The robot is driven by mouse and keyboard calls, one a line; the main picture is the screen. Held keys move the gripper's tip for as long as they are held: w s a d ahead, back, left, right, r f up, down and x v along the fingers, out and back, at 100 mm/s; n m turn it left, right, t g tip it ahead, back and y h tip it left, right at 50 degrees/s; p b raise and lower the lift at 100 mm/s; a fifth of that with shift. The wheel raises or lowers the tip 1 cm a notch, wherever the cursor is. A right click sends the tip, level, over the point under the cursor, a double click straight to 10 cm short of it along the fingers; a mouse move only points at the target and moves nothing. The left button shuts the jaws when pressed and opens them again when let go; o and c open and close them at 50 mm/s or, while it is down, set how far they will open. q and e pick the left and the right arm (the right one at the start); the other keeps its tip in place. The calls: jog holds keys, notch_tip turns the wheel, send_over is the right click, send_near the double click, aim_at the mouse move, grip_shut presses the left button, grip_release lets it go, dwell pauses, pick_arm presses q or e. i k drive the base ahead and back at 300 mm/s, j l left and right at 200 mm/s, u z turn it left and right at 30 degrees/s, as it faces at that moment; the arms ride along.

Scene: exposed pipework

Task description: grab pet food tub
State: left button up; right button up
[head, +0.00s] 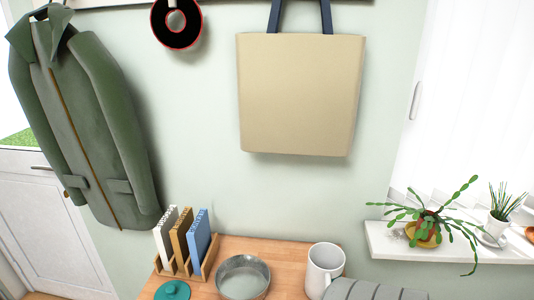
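I cannot make out anything that is clearly a pet food tub. A teal round lid-like object (172,290) lies at the left. A grey ribbed object (375,290) is cut off by the bottom edge; I cannot tell what it is. Neither of my grippers is in view.
A wooden rack (187,268) holds three upright books at the table's back left. A green coat (85,125) and a beige bag (300,95) hang on the wall. A windowsill (440,252) at right carries a potted plant (425,228).

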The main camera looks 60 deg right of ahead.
aim_at(326, 261)
jog(key=z, duration=1.65)
